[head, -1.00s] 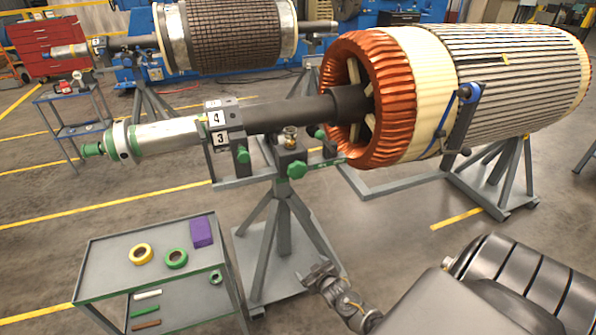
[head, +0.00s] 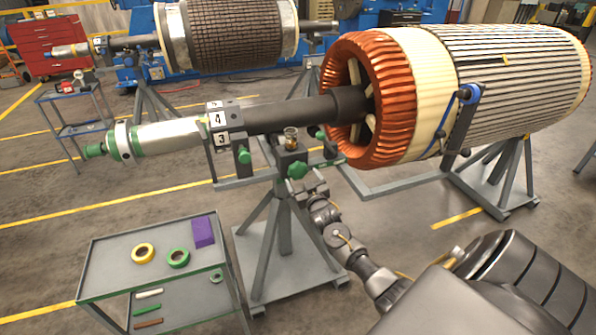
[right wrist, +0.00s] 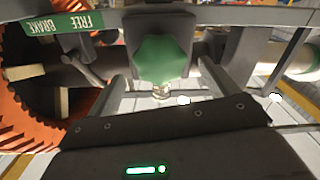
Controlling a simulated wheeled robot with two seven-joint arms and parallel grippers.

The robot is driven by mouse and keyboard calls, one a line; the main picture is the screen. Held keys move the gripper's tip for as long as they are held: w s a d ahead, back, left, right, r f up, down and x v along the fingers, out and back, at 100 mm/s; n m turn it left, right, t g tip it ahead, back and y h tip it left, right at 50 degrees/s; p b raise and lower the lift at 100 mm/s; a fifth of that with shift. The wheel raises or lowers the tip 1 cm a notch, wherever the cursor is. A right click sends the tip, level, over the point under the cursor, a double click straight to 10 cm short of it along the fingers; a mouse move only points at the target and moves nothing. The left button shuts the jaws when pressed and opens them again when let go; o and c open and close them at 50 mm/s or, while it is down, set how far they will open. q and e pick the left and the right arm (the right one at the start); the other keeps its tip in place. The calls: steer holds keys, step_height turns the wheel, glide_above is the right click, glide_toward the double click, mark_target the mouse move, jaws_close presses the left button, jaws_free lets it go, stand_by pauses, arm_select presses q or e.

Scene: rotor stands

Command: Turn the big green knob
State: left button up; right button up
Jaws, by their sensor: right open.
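The big green knob (head: 297,170) is a lobed knob on the front of the rotor stand, below the dark shaft. In the right wrist view the green knob (right wrist: 162,59) sits near the top middle, in front of a dark bracket. My right gripper (head: 310,187) is just below and slightly right of the knob in the head view. It is open and empty, and I see no contact with the knob. My left gripper is not in view.
The stand (head: 278,205) carries the shaft and the large copper-ended rotor (head: 372,100). A smaller green knob (head: 244,156) is left of the big one. A grey cart (head: 110,262) with tape rolls stands at the lower left. A green "FREE BRAKE" label (right wrist: 58,35) shows upside down.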

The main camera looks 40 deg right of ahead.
mark_target(299, 173)
steer(key=shift+x, duration=2.65)
steer(key=shift+c, duration=0.5)
steer(key=c, duration=0.9)
steer(key=shift+n, duration=0.3)
